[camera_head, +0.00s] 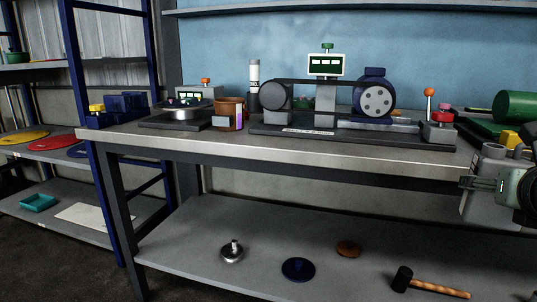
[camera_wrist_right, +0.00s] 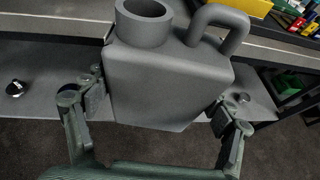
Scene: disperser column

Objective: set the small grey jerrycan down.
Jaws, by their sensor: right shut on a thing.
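The small grey jerrycan (camera_head: 474,208) is at the right side of the head view, in front of the bench's front edge. In the right wrist view the jerrycan (camera_wrist_right: 165,80) fills the middle, upright, with its round mouth and looped handle at the top. My right gripper (camera_head: 490,185) is shut on it, with one finger on each side of its body in the wrist view (camera_wrist_right: 155,105). Dark floor shows below the jerrycan there, so it hangs clear of the bench top. My left gripper is not in view.
The bench top (camera_head: 220,146) carries a disperser machine (camera_head: 340,100), a brown pot (camera_head: 229,112) and a scale (camera_head: 182,115). A green cylinder (camera_head: 513,106) and yellow blocks (camera_head: 510,138) stand at the right. The lower shelf (camera_head: 200,225) holds a mallet (camera_head: 440,288) and several small parts.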

